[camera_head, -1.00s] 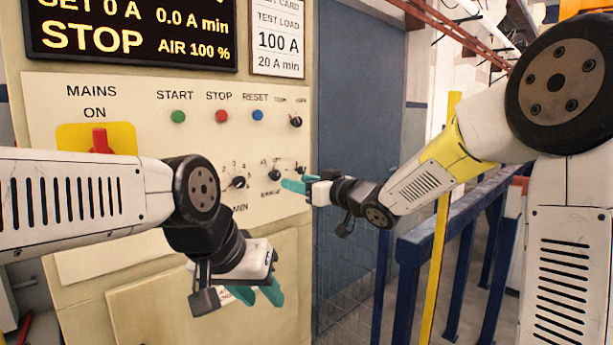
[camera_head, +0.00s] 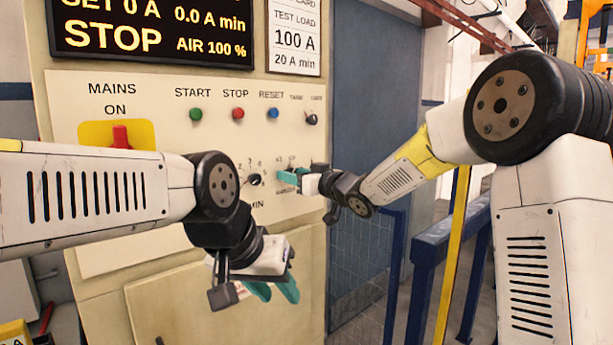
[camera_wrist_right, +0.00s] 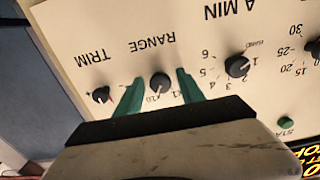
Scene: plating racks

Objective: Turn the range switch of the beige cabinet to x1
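The beige cabinet (camera_head: 170,85) fills the left and middle of the head view. Its range switch (camera_wrist_right: 160,83), a small black knob labelled RANGE with x1 and x10 marks, shows in the right wrist view, which sees the panel upside down. My right gripper (camera_wrist_right: 158,92) is open, its green fingers on either side of the knob; I cannot tell whether they touch it. In the head view my right gripper (camera_head: 290,177) covers most of the switch. The knob's pointer direction is unclear. My left gripper (camera_head: 276,290) is open and empty, low before the cabinet.
The A MIN knob (camera_wrist_right: 237,66) and the trim knob (camera_wrist_right: 101,95) flank the range switch closely. Green, red and blue buttons (camera_head: 238,113) sit above, and a red mains switch (camera_head: 121,137) is at left. Blue rails (camera_head: 440,240) and a yellow post (camera_head: 452,255) stand at right.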

